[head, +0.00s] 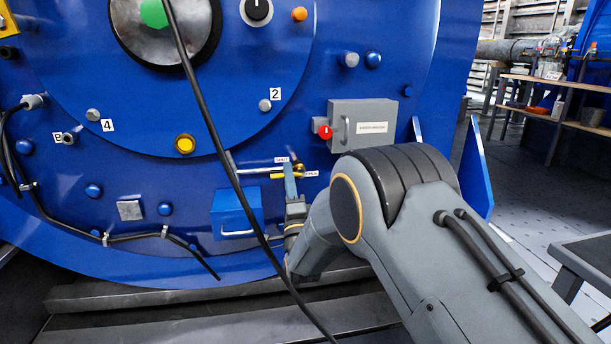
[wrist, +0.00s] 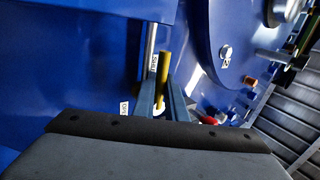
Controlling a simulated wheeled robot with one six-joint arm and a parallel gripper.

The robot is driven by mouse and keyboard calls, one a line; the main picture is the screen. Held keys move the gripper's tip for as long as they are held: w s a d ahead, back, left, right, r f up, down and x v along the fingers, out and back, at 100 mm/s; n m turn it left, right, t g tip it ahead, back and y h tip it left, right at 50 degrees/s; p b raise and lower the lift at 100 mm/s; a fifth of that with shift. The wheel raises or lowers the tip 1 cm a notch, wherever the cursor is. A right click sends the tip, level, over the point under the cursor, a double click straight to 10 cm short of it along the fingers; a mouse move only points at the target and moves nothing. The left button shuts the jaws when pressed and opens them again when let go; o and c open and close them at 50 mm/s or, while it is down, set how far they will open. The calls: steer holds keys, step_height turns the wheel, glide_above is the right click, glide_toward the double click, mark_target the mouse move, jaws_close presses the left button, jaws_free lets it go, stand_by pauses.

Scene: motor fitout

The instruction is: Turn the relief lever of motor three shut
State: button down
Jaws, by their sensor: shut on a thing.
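The relief lever (head: 279,176) is a short yellow bar on the blue motor face, low in the head view, roughly in line with a thin silver pipe. In the wrist view the yellow lever (wrist: 163,67) stands up between my two fingers. Two small white labels flank it; one (head: 282,160) seems to read SHUT, the other (head: 311,174) seems to read OPEN. My gripper (head: 290,172) comes from below and is shut on the lever; it also shows in the wrist view (wrist: 163,92). My fingers partly hide the lever's pivot.
A grey box with a red knob (head: 362,125) projects at the upper right of my gripper. A blue box with a handle (head: 237,213) projects at its lower left. A black cable (head: 222,170) hangs in front of the motor. Shelving (head: 560,90) stands at the far right.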

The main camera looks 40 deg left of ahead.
steer(key=shift+r+m, duration=0.1)
steer(key=shift+m, duration=0.3)
steer(key=c, duration=1.8)
jaws_free()
steer(key=p+v, duration=0.3)
steer(key=v, duration=0.4)
steer(key=shift+s+d+f, duration=0.2)
steer(key=shift+s+f, duration=0.05)
